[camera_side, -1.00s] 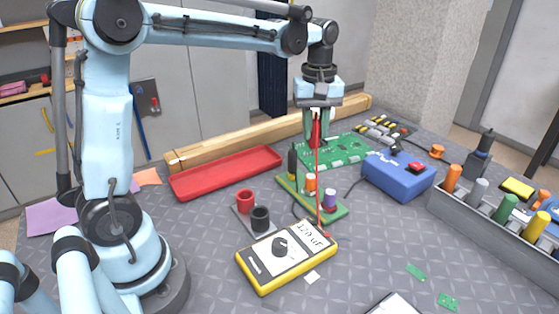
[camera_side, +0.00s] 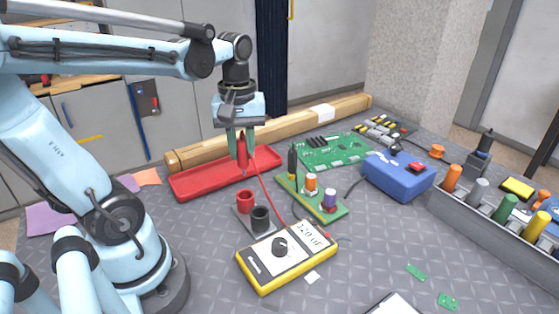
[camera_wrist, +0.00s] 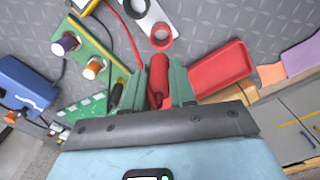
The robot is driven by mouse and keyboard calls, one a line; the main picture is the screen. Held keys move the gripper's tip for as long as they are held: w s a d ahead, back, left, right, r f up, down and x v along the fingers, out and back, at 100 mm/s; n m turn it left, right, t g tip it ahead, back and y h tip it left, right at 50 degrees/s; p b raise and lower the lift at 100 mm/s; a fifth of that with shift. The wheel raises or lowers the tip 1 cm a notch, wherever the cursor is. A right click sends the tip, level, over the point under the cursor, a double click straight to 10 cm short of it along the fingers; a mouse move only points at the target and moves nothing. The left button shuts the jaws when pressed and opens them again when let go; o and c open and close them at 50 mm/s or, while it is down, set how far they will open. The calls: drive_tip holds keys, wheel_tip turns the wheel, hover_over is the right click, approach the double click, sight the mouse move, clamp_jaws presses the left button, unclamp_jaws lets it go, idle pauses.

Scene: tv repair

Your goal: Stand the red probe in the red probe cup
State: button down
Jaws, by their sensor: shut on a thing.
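My gripper (camera_side: 241,147) is shut on the red probe (camera_side: 242,156), which hangs upright with its tip down. The wrist view shows the red probe (camera_wrist: 159,78) between the green fingers of my gripper (camera_wrist: 164,84). The red probe cup (camera_side: 246,202) stands on a small grey base beside the black cup (camera_side: 260,219). The probe is above the red cup and slightly behind it, clear of it. In the wrist view the red cup (camera_wrist: 161,38) lies just beyond the probe. A red lead runs from the probe to the yellow multimeter (camera_side: 287,257).
A red tray (camera_side: 190,183) lies behind the cups, with a wooden beam (camera_side: 195,154) at its back. A green board with upright parts (camera_side: 322,211) stands right of the cups. A blue box (camera_side: 398,178) and a parts bin (camera_side: 500,226) are further right.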

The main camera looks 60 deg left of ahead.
sight(242, 167)
drive_tip(key=shift+s+f, duration=0.1)
drive_tip(key=shift+s, duration=0.05)
drive_tip(key=shift+f, duration=2.25)
drive_tip(key=shift+f, duration=0.2)
drive_tip(key=shift+f, duration=2)
drive_tip(key=c, duration=0.8)
unclamp_jaws()
drive_tip(key=shift+c, duration=0.2)
drive_tip(key=shift+r, duration=0.1)
